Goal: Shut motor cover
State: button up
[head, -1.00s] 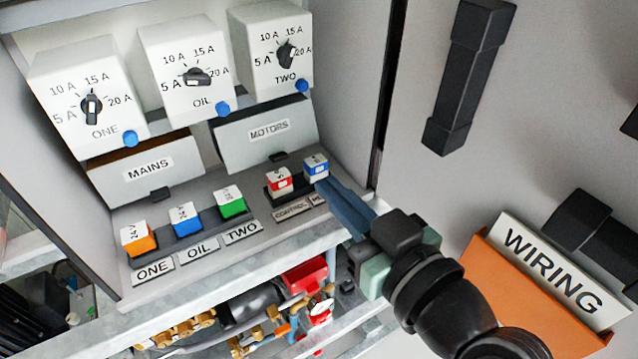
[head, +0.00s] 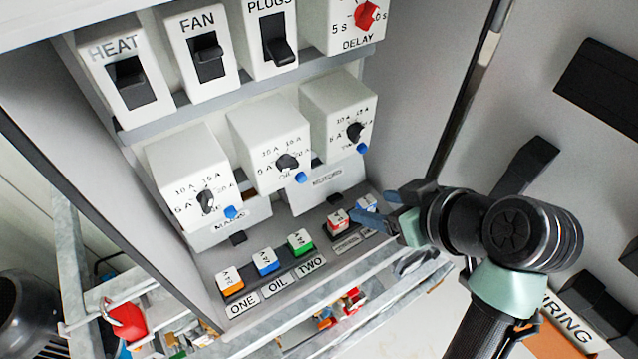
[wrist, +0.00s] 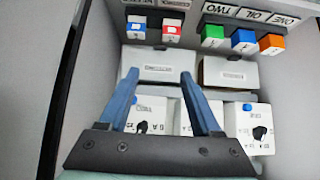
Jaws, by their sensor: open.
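The motor cover is the pale grey panel labelled MOTORS (head: 328,184), below the dial boxes in the head view. A small dark tab sits at its lower edge. It also shows in the wrist view (wrist: 160,72), upside down, beyond my fingertips. My gripper (head: 396,208) is open and empty, to the right of the cover in the head view, near the blue-topped switch (head: 366,203). In the wrist view my two blue fingers (wrist: 159,77) are spread with the cover between and beyond their tips. I see no contact with it. I cannot tell whether the cover stands ajar.
The MAINS cover (head: 228,228) is left of the motor cover. White dial boxes (head: 268,150) project above. A row of coloured switches (head: 265,261) and a red-topped switch (head: 338,221) stand on the ledge below. The cabinet's right wall and door edge (head: 460,100) are close to my arm.

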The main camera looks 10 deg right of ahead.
aim_at(337, 199)
jog(key=p+x, duration=0.2)
jog(key=x, duration=1)
jog(key=shift+f+p, duration=0.2)
jog(key=shift+p, duration=0.1)
grip_shut()
dwell(0.9)
